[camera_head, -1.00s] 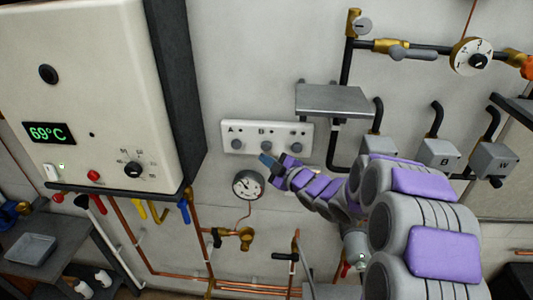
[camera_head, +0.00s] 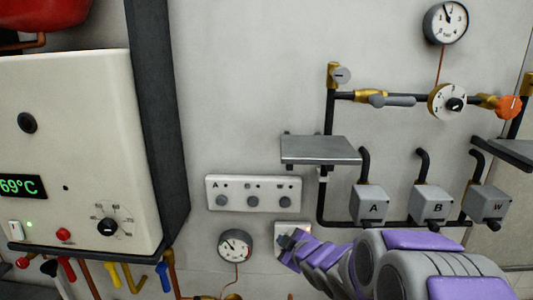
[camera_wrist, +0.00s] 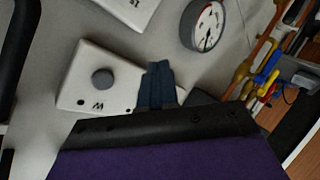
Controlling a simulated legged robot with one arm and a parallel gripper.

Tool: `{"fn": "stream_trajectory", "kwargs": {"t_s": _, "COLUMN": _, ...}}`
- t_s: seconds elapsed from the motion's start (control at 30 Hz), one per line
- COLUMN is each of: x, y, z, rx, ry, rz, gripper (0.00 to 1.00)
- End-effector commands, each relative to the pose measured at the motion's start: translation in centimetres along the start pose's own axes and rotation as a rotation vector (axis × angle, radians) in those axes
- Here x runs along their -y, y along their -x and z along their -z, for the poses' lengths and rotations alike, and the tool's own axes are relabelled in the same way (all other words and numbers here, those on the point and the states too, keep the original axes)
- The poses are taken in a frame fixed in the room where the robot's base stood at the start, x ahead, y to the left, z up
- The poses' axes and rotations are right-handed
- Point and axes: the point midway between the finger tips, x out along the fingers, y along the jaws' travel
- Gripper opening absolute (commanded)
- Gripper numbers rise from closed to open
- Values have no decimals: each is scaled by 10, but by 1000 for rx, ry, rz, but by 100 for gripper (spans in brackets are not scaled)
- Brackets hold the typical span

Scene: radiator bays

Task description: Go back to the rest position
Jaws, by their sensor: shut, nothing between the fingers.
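My gripper (camera_head: 286,240) is low in the middle of the head view, below the white three-knob panel (camera_head: 253,201) and in front of a small pale plate (camera_head: 292,228) on the wall. In the wrist view its dark blue fingers (camera_wrist: 157,85) are together with nothing between them. They overlap the edge of a white plate with a grey knob (camera_wrist: 102,78); whether they touch it I cannot tell. My arm hides part of the wall at lower right.
A white boiler (camera_head: 75,150) reading 69°C stands at left. A round gauge (camera_head: 235,245) is left of my gripper. Above right are a grey shelf (camera_head: 320,150), black pipes and grey boxes A (camera_head: 370,205), B (camera_head: 432,205) and W (camera_head: 485,205). Bare wall lies above the panel.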

Motion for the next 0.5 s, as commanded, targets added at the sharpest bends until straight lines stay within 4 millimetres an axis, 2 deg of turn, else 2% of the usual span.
{"fn": "stream_trajectory", "kwargs": {"t_s": 0.03, "x": 6, "y": 10, "z": -21, "rx": 78, "ry": -37, "rz": -4, "gripper": 0}}
{"fn": "stream_trajectory", "kwargs": {"t_s": 0.1, "x": 14, "y": 27, "z": -49, "rx": 201, "ry": -105, "rz": 2, "gripper": 0}}
{"fn": "stream_trajectory", "kwargs": {"t_s": 0.27, "x": 44, "y": 79, "z": -104, "rx": 461, "ry": -280, "rz": 18, "gripper": 0}}
{"fn": "stream_trajectory", "kwargs": {"t_s": 0.37, "x": 73, "y": 117, "z": -134, "rx": 616, "ry": -401, "rz": 35, "gripper": 0}}
{"fn": "stream_trajectory", "kwargs": {"t_s": 0.5, "x": 124, "y": 174, "z": -164, "rx": 820, "ry": -579, "rz": 72, "gripper": 0}}
